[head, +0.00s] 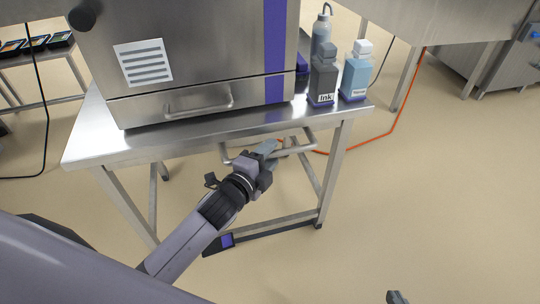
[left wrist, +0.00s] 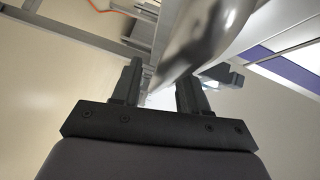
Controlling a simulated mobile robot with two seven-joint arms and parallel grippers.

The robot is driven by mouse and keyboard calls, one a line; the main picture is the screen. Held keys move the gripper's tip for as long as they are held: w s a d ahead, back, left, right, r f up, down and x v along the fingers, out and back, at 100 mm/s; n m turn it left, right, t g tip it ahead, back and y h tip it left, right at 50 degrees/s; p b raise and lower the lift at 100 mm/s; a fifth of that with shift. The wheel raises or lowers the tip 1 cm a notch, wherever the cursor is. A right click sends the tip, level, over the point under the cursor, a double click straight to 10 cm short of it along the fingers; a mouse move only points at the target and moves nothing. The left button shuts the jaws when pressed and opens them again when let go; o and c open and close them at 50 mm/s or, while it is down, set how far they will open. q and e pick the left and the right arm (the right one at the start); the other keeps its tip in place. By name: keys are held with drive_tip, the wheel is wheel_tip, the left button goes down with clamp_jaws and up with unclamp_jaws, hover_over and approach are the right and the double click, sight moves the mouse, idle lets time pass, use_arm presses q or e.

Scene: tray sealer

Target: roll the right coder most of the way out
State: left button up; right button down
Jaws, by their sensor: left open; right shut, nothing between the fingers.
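The coder is a steel cabinet (head: 205,45) with a purple stripe and a labelled front, standing on a steel cart (head: 150,143) with legs. A tubular push handle (head: 300,148) juts from the cart's near edge. My left gripper (head: 268,148) is at this handle, its fingers partly hidden by its own body. In the left wrist view the left gripper (left wrist: 160,78) is open, and the shiny tube (left wrist: 203,35) runs at and just beyond the gap between the fingers. I cannot tell whether they touch it. My right gripper (head: 397,297) is shut, with only its tip showing at the bottom edge.
An ink bottle (head: 323,82), a blue bottle (head: 356,75) and a grey bottle (head: 321,38) stand on the cart's right end. An orange cable (head: 390,128) lies on the floor to the right. Another steel table (head: 430,20) is behind. The floor at right front is clear.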

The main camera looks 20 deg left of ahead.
use_arm(q)
drive_tip(key=shift+w, duration=0.3)
clamp_jaws()
use_arm(e)
drive_tip(key=shift+w+r, duration=0.2)
drive_tip(key=shift+r, duration=0.05)
use_arm(q)
drive_tip(key=shift+d, duration=0.1)
